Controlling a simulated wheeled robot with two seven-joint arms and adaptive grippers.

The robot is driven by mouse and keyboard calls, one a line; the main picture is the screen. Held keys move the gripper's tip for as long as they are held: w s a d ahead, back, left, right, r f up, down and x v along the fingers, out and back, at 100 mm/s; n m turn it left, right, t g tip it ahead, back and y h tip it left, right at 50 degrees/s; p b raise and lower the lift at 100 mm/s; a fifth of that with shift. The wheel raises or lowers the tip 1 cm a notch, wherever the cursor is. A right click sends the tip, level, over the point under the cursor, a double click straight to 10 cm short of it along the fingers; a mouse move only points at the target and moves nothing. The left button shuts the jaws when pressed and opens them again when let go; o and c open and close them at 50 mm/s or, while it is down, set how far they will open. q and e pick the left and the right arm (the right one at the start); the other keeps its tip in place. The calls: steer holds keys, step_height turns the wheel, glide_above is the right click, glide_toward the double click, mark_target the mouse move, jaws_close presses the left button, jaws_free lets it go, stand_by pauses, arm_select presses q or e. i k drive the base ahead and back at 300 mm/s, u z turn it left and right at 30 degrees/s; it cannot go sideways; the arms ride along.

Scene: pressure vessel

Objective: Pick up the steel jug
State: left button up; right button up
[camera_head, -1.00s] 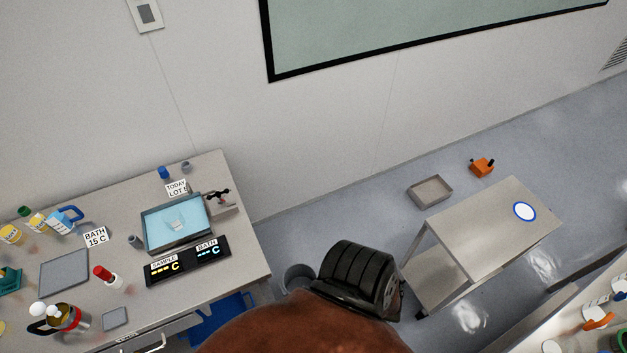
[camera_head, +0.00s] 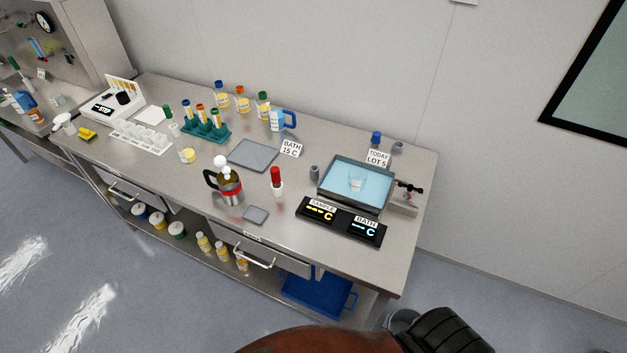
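The steel jug (camera_head: 230,191) stands upright near the front edge of the steel bench, left of its middle. It has a shiny metal body, a red band and a black handle on its left side. White round shapes and something yellowish show at its top; I cannot tell whether they belong to it or stand behind it. Neither of my grippers is in view, and nothing touches the jug.
Close by are a red-capped bottle (camera_head: 276,181), a small grey pad (camera_head: 256,215) and a grey tray (camera_head: 252,154). A water bath (camera_head: 355,183) and black display panel (camera_head: 340,220) stand to the right. Drawer handles (camera_head: 255,257) jut from the bench front. Floor at left is clear.

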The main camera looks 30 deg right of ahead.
mark_target(231, 191)
steer(key=u, duration=0.75)
steer(key=i, duration=0.65)
steer(key=z, duration=2.75)
steer(key=i, duration=0.5)
steer(key=u, duration=0.05)
